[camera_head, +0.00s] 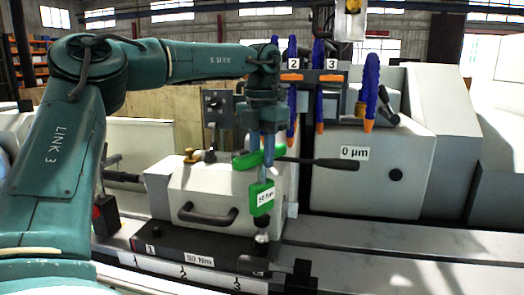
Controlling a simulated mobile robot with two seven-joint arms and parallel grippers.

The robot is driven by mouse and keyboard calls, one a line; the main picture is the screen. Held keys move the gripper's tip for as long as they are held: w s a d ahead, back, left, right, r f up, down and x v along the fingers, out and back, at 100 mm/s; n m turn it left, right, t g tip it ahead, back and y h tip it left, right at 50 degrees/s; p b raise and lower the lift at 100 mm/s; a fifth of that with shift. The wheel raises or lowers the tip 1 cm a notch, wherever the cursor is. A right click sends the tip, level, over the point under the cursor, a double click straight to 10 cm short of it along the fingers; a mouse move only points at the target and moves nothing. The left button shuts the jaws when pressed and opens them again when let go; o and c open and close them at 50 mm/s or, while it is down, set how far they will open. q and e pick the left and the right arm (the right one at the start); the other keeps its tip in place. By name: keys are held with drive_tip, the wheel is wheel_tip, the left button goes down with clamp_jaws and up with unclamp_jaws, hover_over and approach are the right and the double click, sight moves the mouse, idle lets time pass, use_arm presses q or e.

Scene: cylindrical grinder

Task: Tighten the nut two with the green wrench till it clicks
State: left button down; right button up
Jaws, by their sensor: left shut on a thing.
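My left gripper (268,153) points down near the middle of the view and is shut on the green wrench (262,197). A green bar of it crosses at the fingertips, and a green body with a white "50 Nm" label hangs below. The wrench's dark lower end (262,240) reaches down to the right part of a black block (175,244) marked "50 Nm". I cannot tell whether it sits on a nut; nut two cannot be made out clearly. My right gripper is not in view.
A light grey housing with a dark handle (206,215) stands just behind the block. A black lever (335,162) sticks out right of the gripper. Blue hoses with orange tips (370,90) hang behind. The machine bed (390,245) at the right is clear.

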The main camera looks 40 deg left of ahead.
use_arm(q)
drive_tip(key=shift+f, duration=0.35)
drive_tip(key=shift+f+b, duration=0.35)
drive_tip(key=shift+f, duration=0.1)
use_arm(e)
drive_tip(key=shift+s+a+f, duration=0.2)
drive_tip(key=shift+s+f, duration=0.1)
use_arm(q)
drive_tip(key=shift+f, duration=0.25)
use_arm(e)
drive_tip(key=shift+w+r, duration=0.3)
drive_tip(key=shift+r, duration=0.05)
use_arm(q)
drive_tip(key=shift+m+p, duration=0.4)
drive_tip(key=shift+p, duration=0.05)
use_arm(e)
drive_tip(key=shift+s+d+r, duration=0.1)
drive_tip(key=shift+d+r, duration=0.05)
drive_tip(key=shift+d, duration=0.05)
